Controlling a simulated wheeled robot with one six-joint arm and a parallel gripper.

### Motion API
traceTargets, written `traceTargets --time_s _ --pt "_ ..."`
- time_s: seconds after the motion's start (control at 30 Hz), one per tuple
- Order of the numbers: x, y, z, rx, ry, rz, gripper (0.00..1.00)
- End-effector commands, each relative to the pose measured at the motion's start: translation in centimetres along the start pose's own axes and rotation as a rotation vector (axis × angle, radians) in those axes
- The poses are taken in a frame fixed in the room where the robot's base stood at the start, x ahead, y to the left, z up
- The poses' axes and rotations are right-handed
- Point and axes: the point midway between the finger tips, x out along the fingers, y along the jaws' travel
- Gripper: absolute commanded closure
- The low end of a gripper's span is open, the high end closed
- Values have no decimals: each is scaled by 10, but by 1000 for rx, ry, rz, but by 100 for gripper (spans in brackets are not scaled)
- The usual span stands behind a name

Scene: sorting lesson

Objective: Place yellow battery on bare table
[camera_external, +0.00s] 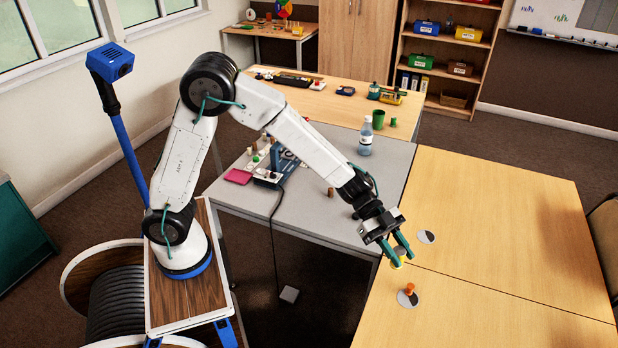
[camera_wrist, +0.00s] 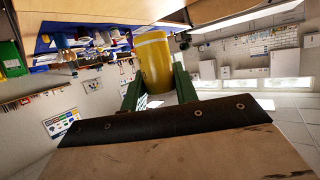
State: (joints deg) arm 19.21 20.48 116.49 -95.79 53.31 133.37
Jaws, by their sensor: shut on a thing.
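My gripper (camera_external: 401,252), with green fingers, is above the left edge of the bare wooden table (camera_external: 490,265) at the right. It is shut on the yellow battery (camera_wrist: 154,62), a yellow cylinder between the two green fingers in the wrist view. I cannot tell whether the battery touches the table.
Round grey-and-white discs (camera_external: 426,236) lie on the wooden table near the gripper. An orange peg (camera_external: 409,288) stands on one disc. The grey table (camera_external: 325,215) to the left holds a bottle (camera_external: 365,138), a brown cylinder (camera_external: 331,192) and a pink pad (camera_external: 238,176). The wooden table's right side is clear.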

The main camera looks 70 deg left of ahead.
Motion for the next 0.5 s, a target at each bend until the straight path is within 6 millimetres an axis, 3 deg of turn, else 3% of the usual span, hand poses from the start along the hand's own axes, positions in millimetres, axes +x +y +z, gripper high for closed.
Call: traceTargets --time_s 0.13,0.5 --pt "18 20 -5 14 -1 37 96" --pt "51 18 84 6 -3 32 96"
